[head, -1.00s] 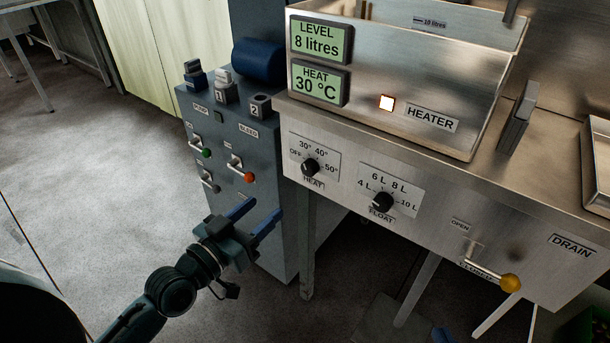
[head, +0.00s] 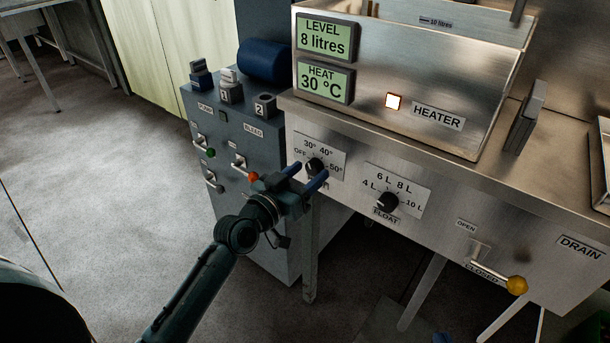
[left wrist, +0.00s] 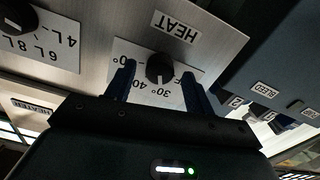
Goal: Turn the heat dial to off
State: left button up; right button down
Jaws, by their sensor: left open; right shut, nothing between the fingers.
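The heat dial (head: 315,167) is a black round knob on a white plate marked OFF, 30°, 40° and 50°. It also shows in the left wrist view (left wrist: 160,68), its pointer towards 30°. The heat display (head: 325,82) reads 30 °C. My left gripper (head: 306,175) is open at the dial, partly covering it in the head view. In the left wrist view its fingers (left wrist: 160,85) stand either side of the knob, with gaps; I cannot tell their depth.
The float dial (head: 387,202) is to the right on the same steel front. A drain lever with a yellow knob (head: 516,285) sticks out further right. A grey cabinet (head: 222,130) with small levers stands close on the left. The heater lamp (head: 393,101) is lit.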

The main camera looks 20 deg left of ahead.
pick_arm(q)
jog(key=shift+c, duration=0.4)
jog(key=c, duration=0.9)
pick_arm(e)
jog(key=shift+r, duration=0.1)
jog(key=shift+r, duration=0.1)
